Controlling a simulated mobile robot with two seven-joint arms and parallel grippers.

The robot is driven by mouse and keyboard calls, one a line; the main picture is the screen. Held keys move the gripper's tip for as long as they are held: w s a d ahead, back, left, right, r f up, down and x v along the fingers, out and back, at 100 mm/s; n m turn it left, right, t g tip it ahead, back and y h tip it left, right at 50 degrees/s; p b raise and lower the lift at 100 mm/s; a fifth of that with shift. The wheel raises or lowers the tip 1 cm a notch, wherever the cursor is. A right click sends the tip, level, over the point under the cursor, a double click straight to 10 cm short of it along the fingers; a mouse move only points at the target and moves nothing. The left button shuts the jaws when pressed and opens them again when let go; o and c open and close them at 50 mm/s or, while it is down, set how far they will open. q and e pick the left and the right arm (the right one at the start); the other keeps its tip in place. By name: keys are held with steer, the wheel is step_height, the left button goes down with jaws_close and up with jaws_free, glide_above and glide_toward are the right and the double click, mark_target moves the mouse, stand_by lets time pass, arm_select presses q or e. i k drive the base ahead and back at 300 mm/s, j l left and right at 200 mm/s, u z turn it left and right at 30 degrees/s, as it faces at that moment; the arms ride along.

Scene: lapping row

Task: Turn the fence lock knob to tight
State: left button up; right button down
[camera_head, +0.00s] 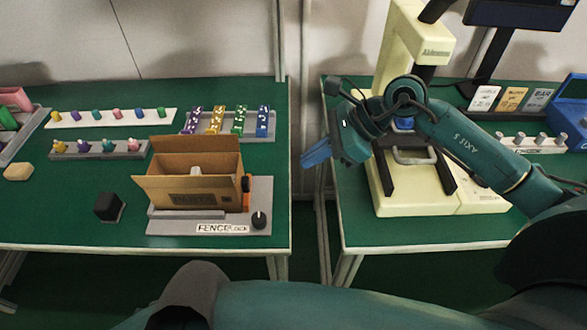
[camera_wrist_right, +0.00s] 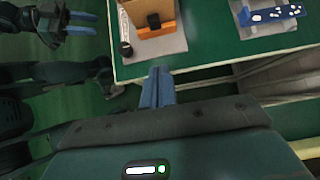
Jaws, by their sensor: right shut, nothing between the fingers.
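The fence lock knob (camera_head: 258,220) is a small black dial with a pale mark pointing roughly up in the head view. It sits on the front right of a grey base plate (camera_head: 262,192), beside the label FENCE LOCK (camera_head: 222,228). The knob also shows in the right wrist view (camera_wrist_right: 126,48). My right gripper (camera_head: 316,155) has blue fingers, is shut and empty, and hangs right of the plate, apart from the knob. Its fingers show in the wrist view (camera_wrist_right: 158,88). My left gripper (camera_wrist_right: 78,22) shows at the wrist view's upper left, its fingers apart.
An open cardboard box (camera_head: 190,185) stands on the plate behind the knob, with an orange and black part (camera_head: 246,190) at its right. A black block (camera_head: 108,207) lies left. Racks of coloured pieces (camera_head: 228,122) stand behind. A gap separates this table from the cream machine's (camera_head: 395,205) table.

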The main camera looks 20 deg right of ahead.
mark_target(259, 219)
steer(key=k, duration=1)
